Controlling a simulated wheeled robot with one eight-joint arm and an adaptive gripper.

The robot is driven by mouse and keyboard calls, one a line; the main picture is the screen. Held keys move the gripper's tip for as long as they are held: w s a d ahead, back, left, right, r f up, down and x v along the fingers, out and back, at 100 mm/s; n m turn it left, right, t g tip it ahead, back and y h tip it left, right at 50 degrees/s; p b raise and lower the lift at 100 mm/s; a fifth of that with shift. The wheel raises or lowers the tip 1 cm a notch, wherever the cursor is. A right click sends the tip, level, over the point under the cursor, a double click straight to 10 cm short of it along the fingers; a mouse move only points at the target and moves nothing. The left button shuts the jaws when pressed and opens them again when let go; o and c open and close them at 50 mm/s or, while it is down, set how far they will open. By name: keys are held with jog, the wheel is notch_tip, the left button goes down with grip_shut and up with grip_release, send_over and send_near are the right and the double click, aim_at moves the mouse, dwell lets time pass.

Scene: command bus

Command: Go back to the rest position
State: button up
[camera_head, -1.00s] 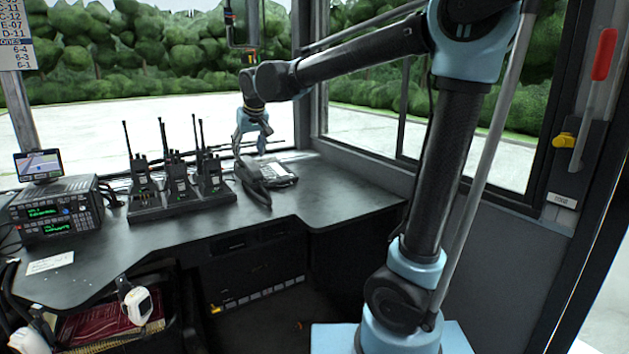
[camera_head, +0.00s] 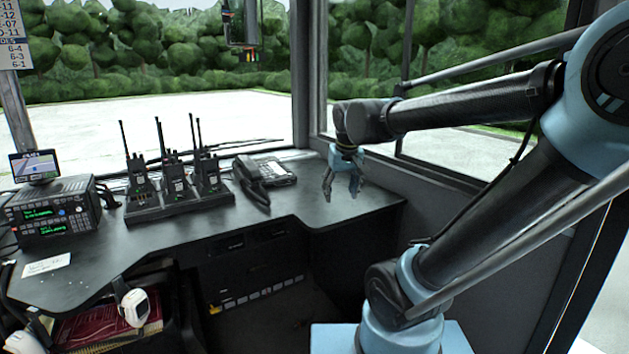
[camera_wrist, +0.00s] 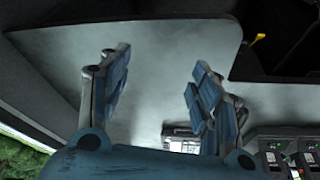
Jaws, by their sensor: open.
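My gripper (camera_head: 342,193) hangs from the arm above the right part of the dark desk (camera_head: 335,215), pointing down, with its fingers apart and nothing between them. In the wrist view my gripper (camera_wrist: 150,95) shows two blue-padded fingers spread over the bare grey desk top (camera_wrist: 165,60). The desk phone (camera_head: 265,178) sits on the desk to the left of my gripper, apart from it, with its handset at its left side. In the wrist view the phone (camera_wrist: 182,138) is partly hidden behind a finger.
Handheld radios (camera_head: 175,180) stand in a black charger (camera_head: 180,203) left of the phone. A radio unit (camera_head: 50,213) and a small screen (camera_head: 35,165) are at the far left. A window post (camera_head: 308,70) and side windows are behind my arm. The desk's right end is clear.

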jog(key=s+d+f+m+g, duration=0.1)
jog(key=s+d+f+m, duration=0.1)
jog(key=s+d+f, duration=0.9)
jog(key=s+f, duration=0.2)
jog(key=s, duration=0.2)
jog(key=shift+s+d+f+m+g+h, duration=0.15)
jog(key=shift+s+f+m+g+h, duration=0.15)
jog(key=shift+m+g, duration=0.1)
jog(key=shift+w, duration=0.1)
jog(key=shift+w, duration=0.2)
